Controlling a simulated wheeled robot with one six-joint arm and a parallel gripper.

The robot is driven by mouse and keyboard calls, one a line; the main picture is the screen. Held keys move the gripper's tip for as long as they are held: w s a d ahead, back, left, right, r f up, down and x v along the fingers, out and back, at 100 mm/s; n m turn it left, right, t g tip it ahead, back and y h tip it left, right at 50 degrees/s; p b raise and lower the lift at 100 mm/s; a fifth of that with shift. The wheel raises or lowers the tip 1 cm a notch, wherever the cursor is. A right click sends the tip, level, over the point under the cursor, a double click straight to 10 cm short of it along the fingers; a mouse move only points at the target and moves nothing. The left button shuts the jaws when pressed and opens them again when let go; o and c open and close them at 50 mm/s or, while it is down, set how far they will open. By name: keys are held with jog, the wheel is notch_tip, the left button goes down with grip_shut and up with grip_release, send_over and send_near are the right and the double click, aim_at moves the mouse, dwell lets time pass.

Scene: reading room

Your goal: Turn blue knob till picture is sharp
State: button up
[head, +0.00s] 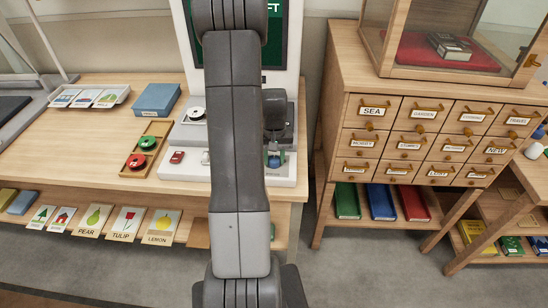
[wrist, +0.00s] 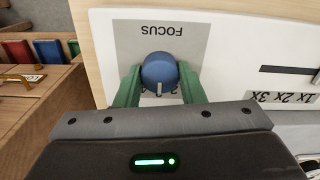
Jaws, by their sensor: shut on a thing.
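The blue knob (wrist: 158,68) sits on a grey panel marked FOCUS, upside down in the wrist view. It has a pale pointer line near its lower edge. My gripper (wrist: 160,78) is shut on the knob, one green finger on each side. In the head view my gripper (head: 274,152) is at the right front of the white viewer (head: 285,172), and the knob (head: 274,162) shows as a small blue spot there. The viewer's screen (head: 274,40) is dark green with white letters "FT" at the top; my arm hides most of it, so I cannot judge its sharpness.
A wooden tray (head: 135,160) with green and red round pieces lies left of the viewer, near a blue box (head: 157,100). A slider with 1x 2x 3x marks (wrist: 285,97) is beside the knob. A drawer cabinet (head: 335,100) stands to the right.

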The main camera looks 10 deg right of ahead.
aim_at(274, 159)
jog(key=o, duration=1)
jog(key=shift+r, duration=0.1)
notch_tip(274, 159, up, 14)
notch_tip(274, 159, down, 14)
jog(key=shift+f, duration=0.1)
dwell(0.7)
